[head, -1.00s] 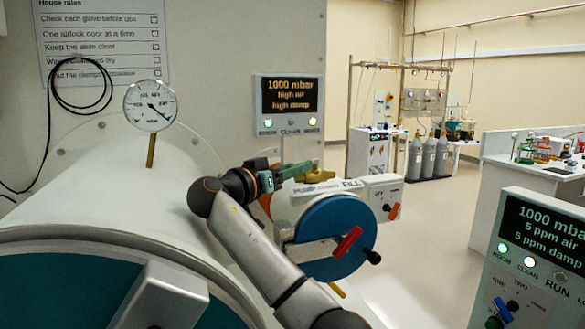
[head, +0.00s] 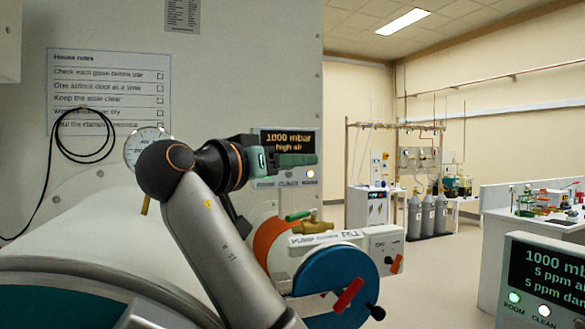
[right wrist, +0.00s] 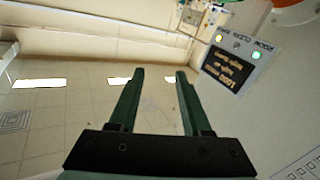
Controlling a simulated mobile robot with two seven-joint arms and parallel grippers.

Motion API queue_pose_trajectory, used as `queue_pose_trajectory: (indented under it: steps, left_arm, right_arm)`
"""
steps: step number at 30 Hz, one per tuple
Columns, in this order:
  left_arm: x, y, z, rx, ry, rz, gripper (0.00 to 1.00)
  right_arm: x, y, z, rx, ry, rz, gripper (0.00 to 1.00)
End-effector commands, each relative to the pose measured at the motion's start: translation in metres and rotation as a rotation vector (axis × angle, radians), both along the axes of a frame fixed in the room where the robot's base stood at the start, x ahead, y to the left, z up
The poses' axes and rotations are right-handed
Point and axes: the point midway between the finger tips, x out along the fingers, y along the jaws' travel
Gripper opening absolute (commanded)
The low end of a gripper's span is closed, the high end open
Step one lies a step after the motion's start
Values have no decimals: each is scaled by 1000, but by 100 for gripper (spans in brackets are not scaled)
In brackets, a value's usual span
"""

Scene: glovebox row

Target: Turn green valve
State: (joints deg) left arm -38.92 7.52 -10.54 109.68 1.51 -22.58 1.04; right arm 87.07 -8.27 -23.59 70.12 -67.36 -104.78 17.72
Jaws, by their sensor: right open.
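The green valve has a brass body (head: 317,227) and a short green lever (head: 299,215). It sits above the white pump housing, beside an orange cylinder, in the middle of the head view. The lever looks roughly in line with the brass body. My right gripper (head: 300,160) is in the air above the valve, apart from it. In the right wrist view its two green fingers (right wrist: 160,76) are spread with nothing between them. The valve is not visible between the fingers there. My left gripper is not in view.
A display panel (head: 287,142) is on the wall just behind my right gripper, and shows in the wrist view (right wrist: 238,66). A pressure gauge (head: 147,140) is partly behind my arm. Open floor lies right.

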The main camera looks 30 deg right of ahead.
Motion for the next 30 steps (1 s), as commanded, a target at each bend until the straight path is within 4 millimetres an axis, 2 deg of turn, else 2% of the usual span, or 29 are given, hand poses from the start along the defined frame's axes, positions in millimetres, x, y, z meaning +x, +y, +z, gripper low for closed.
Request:
queue_pose_trajectory:
  steps: [6,14,20,23,27,30]
  left_arm:
    - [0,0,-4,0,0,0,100]
    - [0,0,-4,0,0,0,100]
    - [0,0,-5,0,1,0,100]
    - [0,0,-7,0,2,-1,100]
    - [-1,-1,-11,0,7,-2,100]
    - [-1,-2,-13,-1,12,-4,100]
  right_arm:
    - [-15,7,7,-1,0,-1,48]
    - [-15,7,8,-1,1,-1,48]
    - [-12,-1,14,-37,-15,-2,27]
    - [-9,-16,29,-116,-44,-6,16]
    - [-6,-46,66,-314,-107,-18,0]
    - [-8,-64,96,-497,-141,-36,0]
